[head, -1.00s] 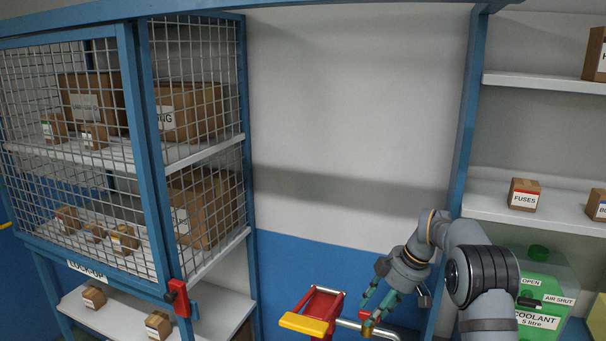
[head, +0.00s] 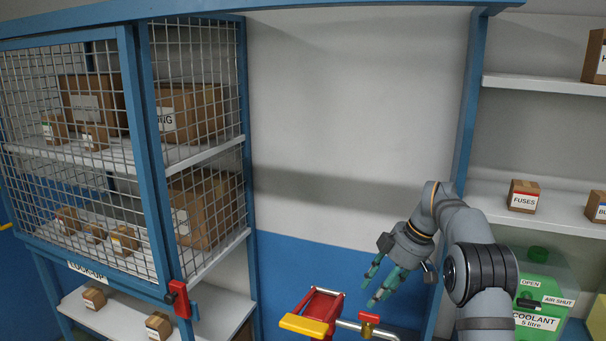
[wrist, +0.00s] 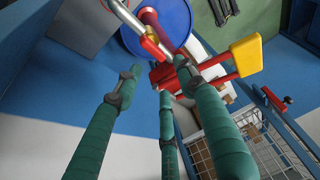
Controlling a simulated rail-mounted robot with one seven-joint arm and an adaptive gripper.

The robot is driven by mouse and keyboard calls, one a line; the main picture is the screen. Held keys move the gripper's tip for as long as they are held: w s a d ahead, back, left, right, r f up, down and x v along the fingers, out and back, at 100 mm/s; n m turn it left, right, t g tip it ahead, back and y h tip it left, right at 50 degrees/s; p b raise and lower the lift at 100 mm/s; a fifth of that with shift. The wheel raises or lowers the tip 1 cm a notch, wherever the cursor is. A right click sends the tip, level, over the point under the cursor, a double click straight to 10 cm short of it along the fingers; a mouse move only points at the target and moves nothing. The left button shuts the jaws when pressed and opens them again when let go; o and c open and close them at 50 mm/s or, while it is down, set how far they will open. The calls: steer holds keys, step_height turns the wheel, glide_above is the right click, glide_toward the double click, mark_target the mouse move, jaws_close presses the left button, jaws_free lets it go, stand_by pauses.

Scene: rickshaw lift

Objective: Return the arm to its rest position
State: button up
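My gripper (head: 378,284) hangs at the lower middle right of the head view with its green fingers pointing down and left. The fingers (wrist: 165,90) are spread apart in the wrist view, and nothing shows between them. Below and left of them is a red frame with a yellow pad (head: 303,325) and a metal bar with a brass-and-red knob (head: 369,319). A small gap shows between the fingertips and the knob in the head view. The same red frame and yellow pad (wrist: 247,56) show beyond the fingers in the wrist view.
A blue mesh lock-up cage (head: 150,150) with boxes stands at left, its red latch (head: 180,299) at the near corner. Shelves at right hold a fuses box (head: 523,196) and a green coolant can (head: 540,290). The wall space between is clear.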

mark_target(373, 315)
step_height(373, 315, down, 7)
steer(key=shift+f+b, duration=0.1)
steer(key=shift+b, duration=0.2)
steer(key=shift+f+m+b, duration=0.15)
steer(key=shift+m+b, duration=0.45)
steer(key=shift+b, duration=0.35)
steer(key=m+b, duration=0.1)
steer(key=m+t+b, duration=0.1)
steer(key=m+b, duration=0.1)
steer(key=shift+s+a+r+t+h, duration=0.1)
steer(key=shift+s+r+t+h, duration=0.1)
steer(key=shift+s+t+h, duration=0.15)
steer(key=shift+m+h+b, duration=0.35)
steer(key=shift+m+b, duration=0.25)
steer(key=shift+m, duration=0.3)
steer(key=m, duration=0.1)
steer(key=m+t+b, duration=0.1)
steer(key=shift+s+a+r+m+h, duration=0.15)
steer(key=shift+m+h, duration=0.25)
steer(key=shift+s+a+r+m+h+b, duration=0.1)
steer(key=shift+m+h+b, duration=0.3)
steer(key=shift+m, duration=0.55)
steer(key=shift+a+m+h+b, duration=0.1)
steer(key=shift+m+h+b, duration=0.25)
steer(key=shift+m, duration=0.6)
steer(key=shift+d, duration=0.15)
